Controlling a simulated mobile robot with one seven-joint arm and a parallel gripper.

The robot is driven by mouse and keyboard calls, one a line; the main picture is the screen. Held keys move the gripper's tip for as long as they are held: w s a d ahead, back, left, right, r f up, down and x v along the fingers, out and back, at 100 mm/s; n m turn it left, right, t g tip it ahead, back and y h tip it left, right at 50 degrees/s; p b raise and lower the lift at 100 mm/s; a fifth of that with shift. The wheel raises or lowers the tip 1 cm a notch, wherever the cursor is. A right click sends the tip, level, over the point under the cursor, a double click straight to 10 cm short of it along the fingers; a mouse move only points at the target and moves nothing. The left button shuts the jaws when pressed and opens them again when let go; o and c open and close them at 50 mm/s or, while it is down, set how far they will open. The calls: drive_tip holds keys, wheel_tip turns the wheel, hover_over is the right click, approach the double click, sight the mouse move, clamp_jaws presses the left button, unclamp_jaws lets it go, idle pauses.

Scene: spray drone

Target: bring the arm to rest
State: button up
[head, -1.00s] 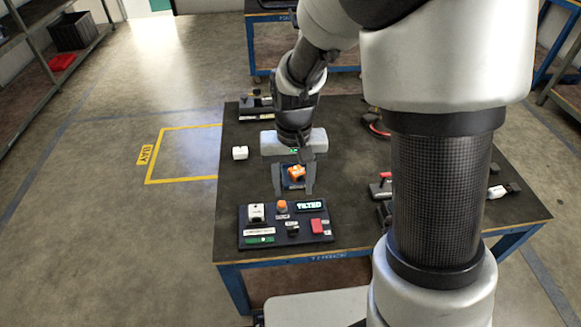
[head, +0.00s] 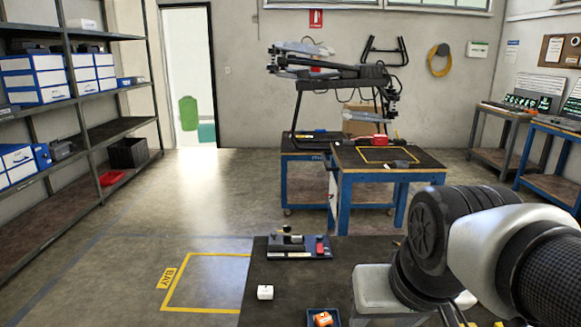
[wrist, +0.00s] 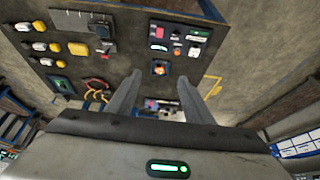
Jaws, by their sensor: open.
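My arm reaches in from the right of the head view, bent above the near table. My gripper (wrist: 158,74) shows its two fingers apart in the wrist view, with nothing held between them. In the head view only its pale body (head: 380,290) shows, at the bottom; the fingertips are out of sight there. An orange piece (head: 322,319) sits in a small blue tray at the bottom edge of the head view.
The dark near table (head: 256,290) carries a white block (head: 265,292) and a black fixture (head: 300,247). Floor at left is clear.

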wheel_tip(320, 180, up, 18)
drive_tip(key=s+p, duration=0.2)
drive_tip(key=p, duration=1.5)
drive_tip(key=shift+d+t, duration=0.3)
drive_tip(key=shift+d, duration=0.05)
drive_tip(key=shift+s+r, duration=0.1)
